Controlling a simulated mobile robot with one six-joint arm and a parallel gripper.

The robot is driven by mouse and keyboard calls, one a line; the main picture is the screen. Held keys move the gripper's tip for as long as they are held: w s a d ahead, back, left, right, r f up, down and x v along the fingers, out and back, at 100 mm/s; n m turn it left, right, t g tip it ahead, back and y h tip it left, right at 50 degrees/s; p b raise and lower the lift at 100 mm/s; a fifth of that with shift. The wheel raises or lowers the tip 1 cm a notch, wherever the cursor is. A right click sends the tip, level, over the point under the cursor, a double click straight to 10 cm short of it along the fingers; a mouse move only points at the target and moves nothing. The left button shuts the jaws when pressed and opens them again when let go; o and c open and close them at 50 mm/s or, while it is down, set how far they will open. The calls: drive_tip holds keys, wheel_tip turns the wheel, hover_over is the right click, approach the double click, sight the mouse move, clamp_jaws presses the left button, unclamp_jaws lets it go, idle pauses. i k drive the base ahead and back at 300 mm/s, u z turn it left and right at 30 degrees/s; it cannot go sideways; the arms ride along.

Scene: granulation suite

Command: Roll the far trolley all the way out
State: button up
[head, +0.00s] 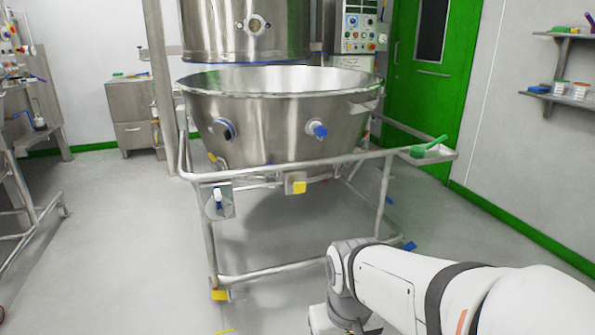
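A steel trolley with a tubular frame (285,267) stands in the middle of the head view. It carries a wide, open steel bowl (270,130), directly below a steel cylinder (245,35). A push rail (330,164) runs across its front, with a yellow tab (299,187) at its middle. Part of another frame on wheels (35,205) shows at the left edge; I cannot tell for sure which one counts as the far trolley. My white arm reaches in from the lower right, in front of the bowl trolley. My gripper is below the picture and hidden from view.
A green scoop (428,147) lies on a small shelf at the rail's right end. A control panel (361,27) and a green door (425,95) stand behind. A steel cabinet (137,115) is at the back left. Floor is clear left and right of the bowl trolley.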

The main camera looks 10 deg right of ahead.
sight(203, 183)
drive_tip(key=u, duration=0.6)
drive_tip(key=k, duration=0.15)
drive_tip(key=z, duration=1.15)
drive_tip(key=i, duration=1.5)
drive_tip(key=u, duration=0.75)
